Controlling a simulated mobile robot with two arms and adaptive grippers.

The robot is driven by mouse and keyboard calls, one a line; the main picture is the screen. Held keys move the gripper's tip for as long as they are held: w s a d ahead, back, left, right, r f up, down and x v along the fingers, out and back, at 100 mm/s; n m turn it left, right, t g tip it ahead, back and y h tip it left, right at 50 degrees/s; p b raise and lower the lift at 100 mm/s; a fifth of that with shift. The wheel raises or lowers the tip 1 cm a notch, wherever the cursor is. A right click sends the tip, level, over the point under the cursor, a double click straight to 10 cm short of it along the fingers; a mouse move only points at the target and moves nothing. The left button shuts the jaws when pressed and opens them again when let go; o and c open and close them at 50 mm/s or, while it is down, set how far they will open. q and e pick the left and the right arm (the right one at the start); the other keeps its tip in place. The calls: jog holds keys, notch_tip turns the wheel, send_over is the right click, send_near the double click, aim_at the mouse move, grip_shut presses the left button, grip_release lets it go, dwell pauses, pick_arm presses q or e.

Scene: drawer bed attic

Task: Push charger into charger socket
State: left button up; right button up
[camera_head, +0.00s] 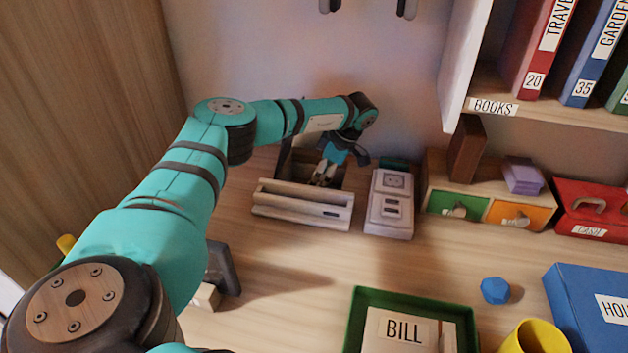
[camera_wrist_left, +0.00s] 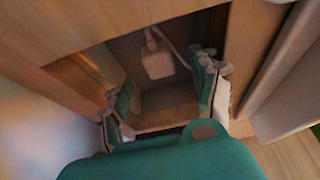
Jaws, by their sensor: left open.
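My left gripper (camera_head: 322,177) points down into an open wooden box (camera_head: 301,211) on the desk. In the left wrist view, the open fingers (camera_wrist_left: 165,88) stand apart on either side of the box's opening. A pale charger (camera_wrist_left: 157,62) with a cable lies inside the box, beyond and between the fingers, with no visible contact. In the head view the arm and box hide the charger. A light grey unit with a charger socket (camera_head: 393,182) stands just right of the box.
A low organiser (camera_head: 470,183) with green and orange drawers stands further right, below a bookshelf (camera_head: 560,112). A red case (camera_head: 594,213) is beside it. A green tray (camera_head: 365,297) marked BILL, a blue polyhedron (camera_head: 495,290) and a yellow cup (camera_head: 535,338) are in front. The desk between is clear.

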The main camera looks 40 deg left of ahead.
pick_arm(q)
jog(key=x, duration=0.4)
pick_arm(e)
jog(key=shift+w+a+r, duration=0.1)
jog(key=shift+w+r, duration=0.2)
jog(key=shift+r, duration=0.25)
jog(key=shift+w+r, duration=0.3)
jog(key=shift+r, duration=0.25)
pick_arm(q)
jog(key=shift+c, duration=0.3)
jog(key=c, duration=1.1)
jog(key=shift+r, duration=0.1)
